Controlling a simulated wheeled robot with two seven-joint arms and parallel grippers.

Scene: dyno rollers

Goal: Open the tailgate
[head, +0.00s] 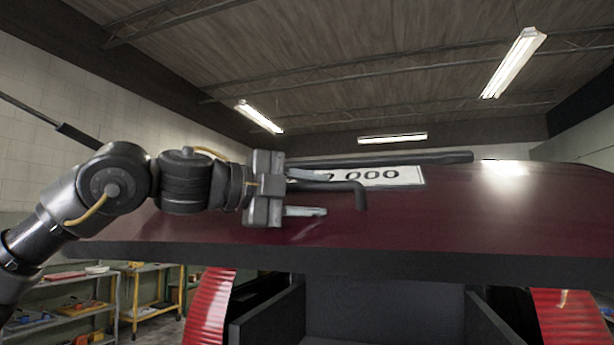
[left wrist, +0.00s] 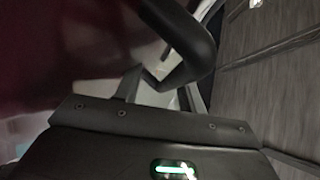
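The dark red tailgate (head: 460,215) fills the middle of the head view, raised and tilted, with its lower edge above a dark opening. A dark bent handle (head: 350,187) sticks out from its face by the number plate. My left gripper (head: 318,194) is at this handle, its two fingers apart, one above and one below the bar. In the left wrist view the handle (left wrist: 188,42) curves close in front of the spread fingers (left wrist: 158,92). I cannot tell whether the fingers touch it. My right gripper is in neither view.
The number plate (head: 395,176) is on the tailgate, beneath a long dark bar (head: 420,158). Red ribbed lamps (head: 207,312) flank the opening below. Shelves with tools (head: 70,300) stand at the lower left. Ceiling lamps (head: 513,62) hang overhead.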

